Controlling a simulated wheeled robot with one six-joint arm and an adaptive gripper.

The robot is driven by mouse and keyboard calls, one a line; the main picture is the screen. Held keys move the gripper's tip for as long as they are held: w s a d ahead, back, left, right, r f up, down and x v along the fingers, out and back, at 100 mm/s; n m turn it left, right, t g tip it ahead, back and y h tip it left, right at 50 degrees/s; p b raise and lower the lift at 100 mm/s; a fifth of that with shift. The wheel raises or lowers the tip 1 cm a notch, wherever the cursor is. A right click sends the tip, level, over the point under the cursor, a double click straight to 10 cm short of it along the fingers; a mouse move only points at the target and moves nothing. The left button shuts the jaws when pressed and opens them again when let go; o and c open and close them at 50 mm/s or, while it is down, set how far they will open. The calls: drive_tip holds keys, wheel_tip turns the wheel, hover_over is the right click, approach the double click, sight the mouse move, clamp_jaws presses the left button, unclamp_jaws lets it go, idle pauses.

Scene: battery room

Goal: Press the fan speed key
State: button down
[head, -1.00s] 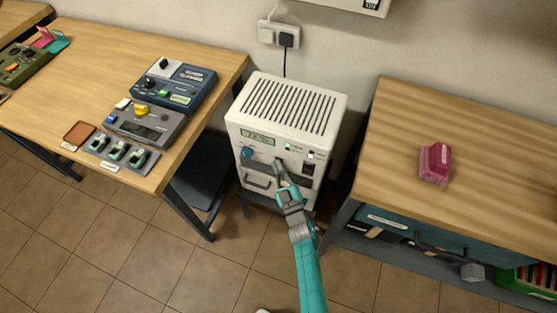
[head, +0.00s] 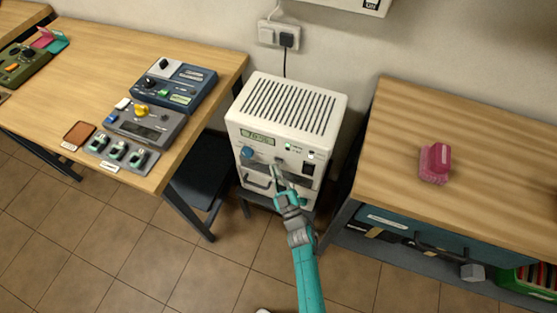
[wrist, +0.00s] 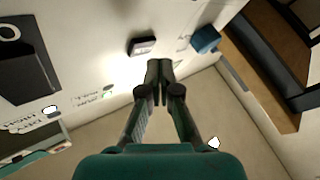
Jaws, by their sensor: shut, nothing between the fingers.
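The white cabinet unit (head: 290,105) stands between the two benches, its front panel facing me. The panel carries a green display (head: 257,138), a blue knob (head: 247,152), small keys and a dark switch (head: 308,168). My gripper (head: 277,168) is shut and empty, its tips in front of the panel's middle. In the wrist view, the gripper tips (wrist: 158,68) lie just below and right of a small dark key (wrist: 143,45), apparently apart from it. The blue knob (wrist: 205,40) is to their right. The key labels are too blurred to read.
The left bench (head: 90,65) holds several control boxes; the right bench (head: 455,115) holds a pink object (head: 435,162). A wall socket (head: 279,36) with a plug is behind the unit. Tiled floor in front is clear.

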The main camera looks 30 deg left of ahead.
drive_tip(key=shift+s+d, duration=0.2)
drive_tip(key=shift+s, duration=0.6)
drive_tip(key=shift+s+d, duration=0.2)
drive_tip(key=shift+s, duration=0.65)
drive_tip(key=shift+s+d, duration=0.2)
drive_tip(key=shift+s, duration=0.6)
drive_tip(key=shift+d, duration=0.1)
drive_tip(key=s+d+m+t+h, duration=0.2)
drive_tip(key=s+d+m+h, duration=0.15)
drive_tip(key=d, duration=0.65)
drive_tip(key=s+d+m+t+h, duration=0.1)
drive_tip(key=s+d+m+h, duration=0.2)
drive_tip(key=d, duration=0.6)
drive_tip(key=s+d+m+t+h, duration=0.25)
drive_tip(key=s+d, duration=0.25)
drive_tip(key=d, duration=0.5)
drive_tip(key=s+d+r+m+g+h, duration=0.2)
drive_tip(key=s+d+r+m+h, duration=0.5)
drive_tip(key=s+d+r, duration=0.7)
drive_tip(key=s+r+h, duration=0.2)
drive_tip(key=s, duration=0.1)
drive_tip(key=shift+d+m, duration=0.25)
drive_tip(key=shift+m, duration=0.15)
